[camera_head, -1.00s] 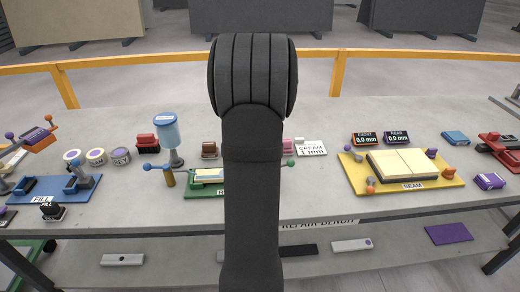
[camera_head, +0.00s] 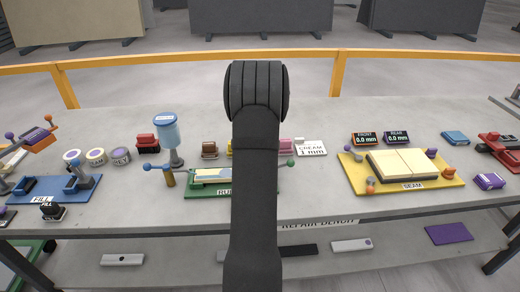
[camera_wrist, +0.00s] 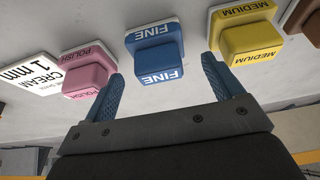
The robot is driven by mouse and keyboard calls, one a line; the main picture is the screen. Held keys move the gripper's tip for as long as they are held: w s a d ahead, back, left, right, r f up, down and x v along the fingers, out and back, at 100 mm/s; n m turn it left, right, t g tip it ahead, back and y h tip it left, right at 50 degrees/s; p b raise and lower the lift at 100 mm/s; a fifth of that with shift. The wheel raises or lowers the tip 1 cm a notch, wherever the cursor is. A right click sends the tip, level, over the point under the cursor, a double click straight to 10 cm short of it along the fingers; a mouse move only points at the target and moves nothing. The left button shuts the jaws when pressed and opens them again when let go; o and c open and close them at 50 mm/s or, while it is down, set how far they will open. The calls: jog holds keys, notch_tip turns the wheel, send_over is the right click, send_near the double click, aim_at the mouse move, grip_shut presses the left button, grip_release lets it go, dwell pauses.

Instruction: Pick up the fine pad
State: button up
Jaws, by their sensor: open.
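The fine pad (camera_wrist: 156,52) is a blue block with a white band, lettered FINE, in the upper middle of the wrist view. It stands upright on the bench. My gripper (camera_wrist: 161,72) is open, its two blue ridged fingers pointing toward the pad, one toward each side. The jaws hold nothing. The pad appears just beyond or between the fingertips; I cannot tell the exact gap. In the head view my arm hides both the fine pad and my gripper.
The pink polish pad (camera_wrist: 88,72) and yellow medium pad (camera_wrist: 246,36) flank the fine pad closely. A white cream card (camera_wrist: 45,80) lies past the polish pad. In the head view, a green fixture (camera_head: 200,190) stands beside my arm and a yellow seam board (camera_head: 360,180) to the right.

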jog(key=shift+x, duration=1.75)
jog(key=c, duration=1.1)
jog(key=shift+r, duration=0.1)
jog(key=shift+r, duration=0.55)
notch_tip(320, 180, up, 3)
jog(key=shift+w+f, duration=0.1)
jog(key=shift+f, duration=0.1)
jog(key=s+d+r, duration=0.2)
jog(key=d, duration=0.1)
jog(key=s+d+r, duration=0.2)
jog(key=d, duration=0.1)
jog(key=s+d+r, duration=0.3)
jog(key=shift+d, duration=0.2)
